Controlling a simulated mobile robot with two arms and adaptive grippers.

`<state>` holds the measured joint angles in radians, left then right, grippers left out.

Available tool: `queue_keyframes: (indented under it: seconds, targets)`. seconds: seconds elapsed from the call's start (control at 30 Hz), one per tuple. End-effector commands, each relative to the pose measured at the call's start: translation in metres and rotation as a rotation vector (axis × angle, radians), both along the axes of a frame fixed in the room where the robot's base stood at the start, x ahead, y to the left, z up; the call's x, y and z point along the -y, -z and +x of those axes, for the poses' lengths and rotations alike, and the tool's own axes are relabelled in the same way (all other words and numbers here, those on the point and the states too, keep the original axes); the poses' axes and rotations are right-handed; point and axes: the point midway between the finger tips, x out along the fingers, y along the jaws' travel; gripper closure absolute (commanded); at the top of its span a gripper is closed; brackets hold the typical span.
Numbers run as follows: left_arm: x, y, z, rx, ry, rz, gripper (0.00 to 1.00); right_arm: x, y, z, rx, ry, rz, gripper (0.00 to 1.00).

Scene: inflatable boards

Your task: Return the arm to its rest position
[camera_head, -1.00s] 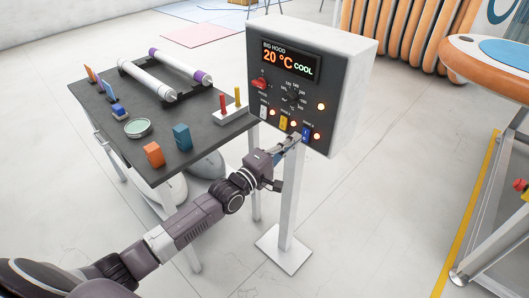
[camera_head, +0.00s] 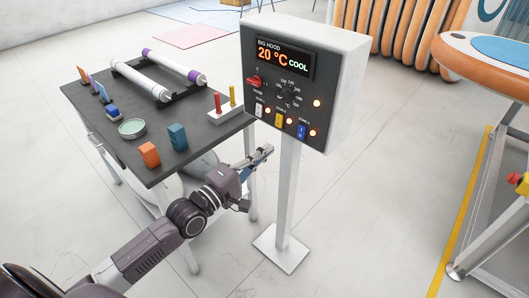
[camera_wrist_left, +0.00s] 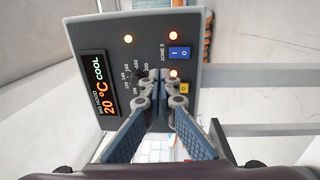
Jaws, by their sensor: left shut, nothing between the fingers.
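My left arm comes in from the lower left in the head view. Its gripper (camera_head: 262,156) is shut and empty, below and in front of the control box (camera_head: 345,85), clear of it. The box is white with a dark panel reading "BIG HOOD 20 °C COOL". It carries a red switch (camera_head: 255,81), a round dial (camera_head: 289,91), and white, yellow and blue (camera_head: 302,131) rocker switches with lit orange lamps. In the left wrist view the closed fingers (camera_wrist_left: 160,80) point toward the panel and partly hide its lower switches. My right gripper is not in view.
A dark table (camera_head: 190,130) at left holds white rollers, an orange block (camera_head: 149,154), a teal block (camera_head: 178,137), a green dish (camera_head: 132,128) and a holder with red and yellow pegs. The box's post (camera_head: 287,190) stands on a floor plate.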

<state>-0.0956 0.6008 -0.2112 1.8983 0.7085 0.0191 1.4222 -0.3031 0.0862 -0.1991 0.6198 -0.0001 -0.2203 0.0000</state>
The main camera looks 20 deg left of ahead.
Motion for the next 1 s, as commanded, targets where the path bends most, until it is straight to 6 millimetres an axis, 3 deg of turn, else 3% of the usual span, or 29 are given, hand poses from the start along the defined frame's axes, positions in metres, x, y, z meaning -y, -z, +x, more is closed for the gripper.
queue_keyframes:
  seconds: [0.43,0.57,0.67,0.77,0.87,1.0]
  targets:
    - [0.000,0.001,0.000,-0.001,-0.001,0.002,1.00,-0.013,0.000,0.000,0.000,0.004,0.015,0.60]
    - [-0.008,0.028,0.003,-0.029,-0.028,0.058,1.00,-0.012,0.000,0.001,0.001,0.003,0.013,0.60]
    - [-0.022,0.080,0.003,-0.085,-0.069,0.177,1.00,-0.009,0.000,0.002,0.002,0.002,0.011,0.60]
    - [-0.039,0.151,-0.005,-0.168,-0.104,0.344,1.00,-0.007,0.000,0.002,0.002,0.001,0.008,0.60]
    - [-0.054,0.226,-0.024,-0.262,-0.110,0.522,1.00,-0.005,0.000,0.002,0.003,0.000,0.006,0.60]
    - [-0.066,0.324,-0.068,-0.394,-0.067,0.758,1.00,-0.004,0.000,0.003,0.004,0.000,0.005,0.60]
